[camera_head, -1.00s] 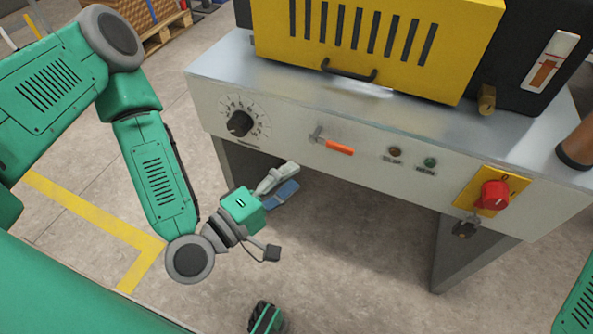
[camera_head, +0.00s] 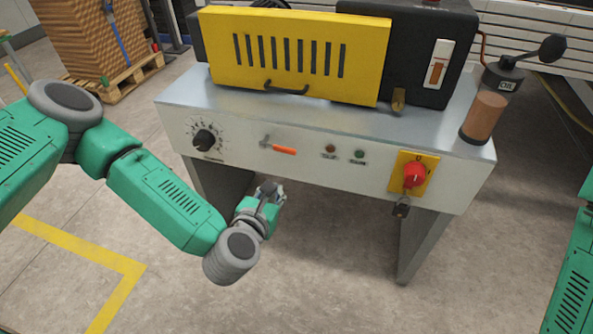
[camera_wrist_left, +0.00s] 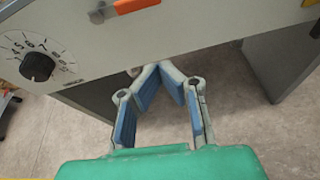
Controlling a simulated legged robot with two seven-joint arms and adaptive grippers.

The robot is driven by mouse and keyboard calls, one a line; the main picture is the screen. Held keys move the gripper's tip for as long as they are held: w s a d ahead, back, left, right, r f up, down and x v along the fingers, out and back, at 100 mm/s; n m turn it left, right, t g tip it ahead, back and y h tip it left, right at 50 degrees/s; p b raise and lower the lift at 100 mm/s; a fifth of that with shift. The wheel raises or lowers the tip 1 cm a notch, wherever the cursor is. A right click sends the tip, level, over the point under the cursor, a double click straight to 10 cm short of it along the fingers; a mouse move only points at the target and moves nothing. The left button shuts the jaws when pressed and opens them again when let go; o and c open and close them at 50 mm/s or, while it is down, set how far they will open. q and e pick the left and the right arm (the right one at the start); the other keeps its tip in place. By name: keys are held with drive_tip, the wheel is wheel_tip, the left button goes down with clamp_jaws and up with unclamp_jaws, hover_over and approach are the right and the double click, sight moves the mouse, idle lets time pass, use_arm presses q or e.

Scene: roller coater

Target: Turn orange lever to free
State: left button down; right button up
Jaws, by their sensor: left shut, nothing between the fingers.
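The orange lever (camera_head: 284,150) is on the front panel of the machine, right of the black dial. Its grey pivot is at its left end, and the orange handle points right and slightly down. In the left wrist view the orange handle (camera_wrist_left: 134,5) is at the top edge, partly cut off. My left gripper (camera_head: 270,187) is below the lever, in front of the panel's lower edge, and apart from the lever. In the left wrist view its blue-padded fingers (camera_wrist_left: 160,68) come together at the tips with nothing between them. My right gripper is out of view.
The black dial (camera_head: 204,140) is left of the lever. Two small indicator lights (camera_head: 345,152) and a red switch on a yellow plate (camera_head: 414,176) are to its right. A yellow cover (camera_head: 290,62) and an oil bottle (camera_head: 490,105) stand on top. The floor in front is clear.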

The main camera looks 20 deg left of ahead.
use_arm(q)
drive_tip(key=w+a+f, duration=0.1)
drive_tip(key=a, duration=0.1)
drive_tip(key=b, duration=0.4)
approach(284, 156)
drive_tip(key=w+d+f, duration=0.2)
drive_tip(key=w, duration=0.1)
drive_tip(key=w+f, duration=0.1)
drive_tip(key=f, duration=0.1)
drive_tip(key=shift+w+d, duration=0.3)
drive_tip(key=shift+d, duration=0.1)
drive_tip(key=shift+r+n, duration=0.6)
drive_tip(key=shift+r, duration=2.3)
drive_tip(key=shift+h, duration=0.3)
drive_tip(key=f+b, duration=0.2)
drive_tip(key=f, duration=0.1)
drive_tip(key=f+b, duration=0.1)
drive_tip(key=shift+s+a+f, duration=0.3)
drive_tip(key=shift+s+f, duration=0.05)
drive_tip(key=shift+f, duration=0.05)
drive_tip(key=p+v, duration=0.3)
drive_tip(key=v, duration=0.6)
drive_tip(key=shift+s+r, duration=0.2)
drive_tip(key=shift+s, duration=0.1)
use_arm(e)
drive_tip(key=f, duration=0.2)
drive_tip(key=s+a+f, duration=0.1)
